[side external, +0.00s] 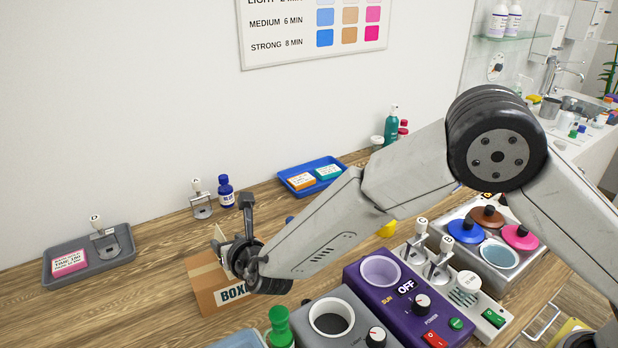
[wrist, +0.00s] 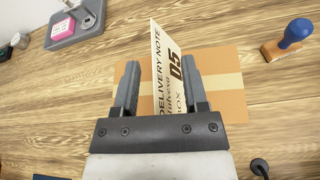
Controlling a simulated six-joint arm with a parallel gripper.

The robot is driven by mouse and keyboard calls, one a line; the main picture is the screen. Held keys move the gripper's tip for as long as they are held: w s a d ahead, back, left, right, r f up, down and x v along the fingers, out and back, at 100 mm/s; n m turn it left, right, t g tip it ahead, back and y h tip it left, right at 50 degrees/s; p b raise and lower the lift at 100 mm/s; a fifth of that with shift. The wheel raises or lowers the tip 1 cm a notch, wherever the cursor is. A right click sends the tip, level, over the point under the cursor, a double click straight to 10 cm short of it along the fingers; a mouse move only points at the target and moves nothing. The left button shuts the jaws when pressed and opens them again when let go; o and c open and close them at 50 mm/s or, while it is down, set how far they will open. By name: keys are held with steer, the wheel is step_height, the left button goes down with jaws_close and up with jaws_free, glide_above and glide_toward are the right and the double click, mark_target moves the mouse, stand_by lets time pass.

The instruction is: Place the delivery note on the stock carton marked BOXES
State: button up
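The stock carton (side external: 205,285) is a brown box with BOXES partly visible on its side. Its taped top shows in the wrist view (wrist: 232,104). The delivery note (wrist: 164,60) is a pale card with dark print and a large 05, standing on edge and tilted. It also shows beside my gripper in the side view (side external: 219,236). My gripper (wrist: 160,80) is over the carton, its fingers apart on either side of the note. A gap shows between the left finger and the note. The note's lower end is hidden, so I cannot tell whether it touches the carton.
A grey tray (side external: 88,267) with a pink card and a stamp stands at left. A blue tray (side external: 312,176) with two small boxes lies behind. A purple warmer (side external: 405,300) and a green-topped item (side external: 280,328) crowd the right and front.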

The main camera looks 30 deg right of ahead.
steer(key=shift+r, duration=0.15)
steer(key=shift+s+r, duration=0.15)
steer(key=shift+s, duration=0.3)
steer(key=v, duration=1.1)
stand_by(0.5)
steer(key=s+d+f+m+g+h, duration=0.1)
steer(key=d+m+g+h, duration=0.2)
steer(key=d+m, duration=0.45)
steer(key=s+d+f+m+g+h, duration=0.1)
steer(key=d+f+m+g+h, duration=0.2)
steer(key=d, duration=0.8)
steer(key=s+d+m+g+y, duration=0.1)
steer(key=s+d+m, duration=0.2)
steer(key=m, duration=0.3)
steer(key=s+d+m+g+y, duration=0.1)
steer(key=s+d+m+g, duration=0.1)
steer(key=s+d+m, duration=0.2)
steer(key=s+d+m+g+y, duration=0.2)
steer(key=s+d+m, duration=0.2)
steer(key=m, duration=0.5)
steer(key=shift+s+d+r+m, duration=0.1)
steer(key=shift+s+d+m, duration=0.05)
steer(key=shift+d+m, duration=0.15)
steer(key=m, duration=0.2)
steer(key=s+d+m+y, duration=0.1)
steer(key=m, duration=0.1)
steer(key=shift+s+r, duration=0.1)
steer(key=shift+r, duration=0.05)
